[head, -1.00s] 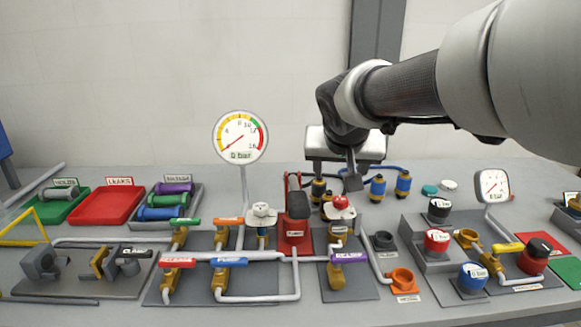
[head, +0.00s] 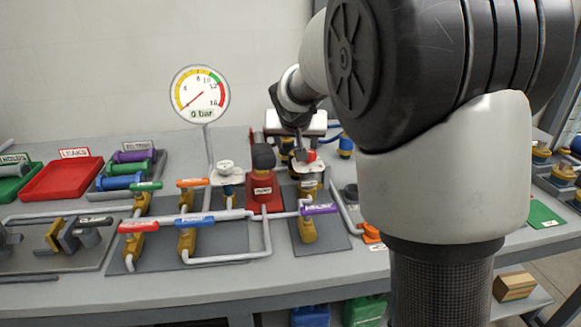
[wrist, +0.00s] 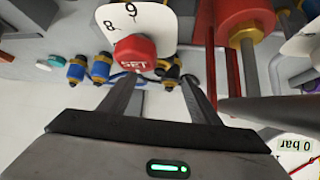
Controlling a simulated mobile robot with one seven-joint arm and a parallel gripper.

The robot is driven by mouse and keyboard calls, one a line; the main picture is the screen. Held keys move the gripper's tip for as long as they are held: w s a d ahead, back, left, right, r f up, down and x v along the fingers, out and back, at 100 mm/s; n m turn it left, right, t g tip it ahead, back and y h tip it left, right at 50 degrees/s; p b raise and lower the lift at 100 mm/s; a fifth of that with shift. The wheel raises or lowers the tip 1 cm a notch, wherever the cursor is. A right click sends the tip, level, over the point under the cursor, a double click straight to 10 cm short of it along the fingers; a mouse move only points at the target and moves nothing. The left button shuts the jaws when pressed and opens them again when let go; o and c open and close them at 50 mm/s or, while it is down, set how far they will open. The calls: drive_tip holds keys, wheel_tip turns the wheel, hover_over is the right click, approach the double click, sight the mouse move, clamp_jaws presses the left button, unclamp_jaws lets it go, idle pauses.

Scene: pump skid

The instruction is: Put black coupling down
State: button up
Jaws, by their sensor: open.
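A black coupling with yellow bands (wrist: 172,75) shows in the wrist view, beyond the fingertips and near the gap between them; how far off it is I cannot tell. In the head view a dark and yellow coupling (head: 286,147) stands behind the red pump, partly hidden. My gripper (wrist: 158,84) is open, with nothing between its fingers. In the head view my gripper (head: 300,156) is small and sits by the red knob, near the white dial plate.
The red SET knob (wrist: 135,53) is close to my left finger in the wrist view. Blue couplings (wrist: 88,69) hang beyond it. The red pump (head: 264,188) and a purple-handled valve (head: 318,210) stand nearby. A red tray (head: 62,180) lies empty at left.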

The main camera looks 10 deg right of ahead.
drive_tip(key=x, duration=0.3)
drive_tip(key=b+x, duration=0.1)
drive_tip(key=x, duration=0.1)
drive_tip(key=shift+s+f, duration=0.25)
drive_tip(key=shift+f, duration=0.1)
drive_tip(key=shift+c, duration=0.3)
clamp_jaws()
